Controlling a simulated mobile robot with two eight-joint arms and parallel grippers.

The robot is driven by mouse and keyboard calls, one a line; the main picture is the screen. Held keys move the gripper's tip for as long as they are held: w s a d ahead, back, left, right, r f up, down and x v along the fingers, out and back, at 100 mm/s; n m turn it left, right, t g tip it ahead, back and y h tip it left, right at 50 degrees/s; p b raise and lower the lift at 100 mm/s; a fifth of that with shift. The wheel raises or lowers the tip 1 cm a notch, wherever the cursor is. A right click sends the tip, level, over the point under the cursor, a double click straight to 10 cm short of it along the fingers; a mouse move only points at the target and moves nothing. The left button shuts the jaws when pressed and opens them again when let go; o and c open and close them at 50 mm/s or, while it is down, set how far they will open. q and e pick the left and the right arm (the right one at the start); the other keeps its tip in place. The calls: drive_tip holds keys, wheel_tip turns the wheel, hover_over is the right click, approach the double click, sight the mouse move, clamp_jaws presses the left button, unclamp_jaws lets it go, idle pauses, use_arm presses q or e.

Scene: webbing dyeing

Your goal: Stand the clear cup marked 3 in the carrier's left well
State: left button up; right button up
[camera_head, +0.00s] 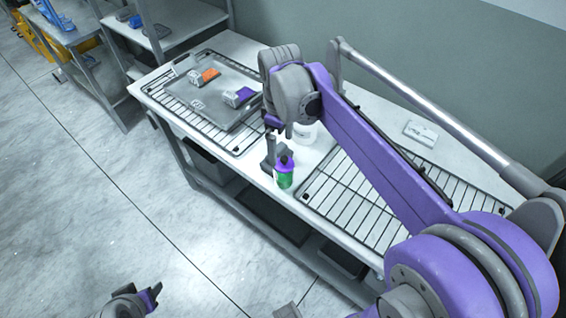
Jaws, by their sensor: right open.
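A pale, clear-looking cup (306,132) stands on the table just behind my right wrist and is partly hidden by it. No number is readable on it. My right gripper (278,125) is over the middle of the table, open, close to the left of this cup; I cannot tell whether it touches anything. My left gripper (152,296) is low at the bottom left, away from the table.
A wire rack (350,205) covers the right side, partly under my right arm. Grey shelves (165,35) stand at upper left.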

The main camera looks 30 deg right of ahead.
sight(283, 160)
drive_tip(key=f, duration=0.4)
drive_tip(key=shift+s+d+f, duration=0.25)
drive_tip(key=shift+s, duration=0.15)
drive_tip(key=shift+w+f, duration=0.15)
drive_tip(key=shift+f, duration=0.45)
drive_tip(key=f, duration=0.5)
drive_tip(key=shift+w+d, duration=0.15)
drive_tip(key=shift+d, duration=0.1)
drive_tip(key=shift+r, duration=0.1)
clamp_jaws()
